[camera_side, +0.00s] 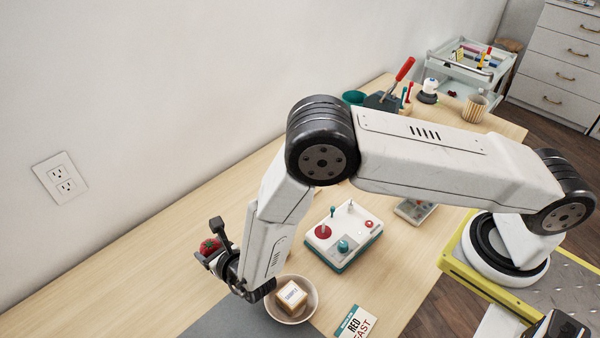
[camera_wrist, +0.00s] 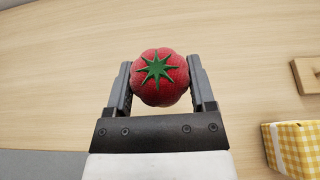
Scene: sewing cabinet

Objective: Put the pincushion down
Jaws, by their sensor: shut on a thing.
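The pincushion (camera_wrist: 160,90) is a red tomato shape with a green star-like top. My gripper (camera_wrist: 160,82) is shut on it, with one finger on each side. In the side view the pincushion (camera_side: 210,246) shows small and red at the left, at the end of my arm, where my gripper (camera_side: 212,252) partly hides it. Pale wooden table top (camera_wrist: 60,60) shows around and behind it in the wrist view. I cannot tell how high it is above the table.
A bowl (camera_side: 313,302) with a labelled block (camera_side: 291,296) stands close by my wrist. A grey mat (camera_side: 225,322) lies at the front edge. A white box with coloured knobs (camera_side: 345,255) is further right. A yellow checked item (camera_wrist: 293,148) shows in the wrist view. Bare table lies left.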

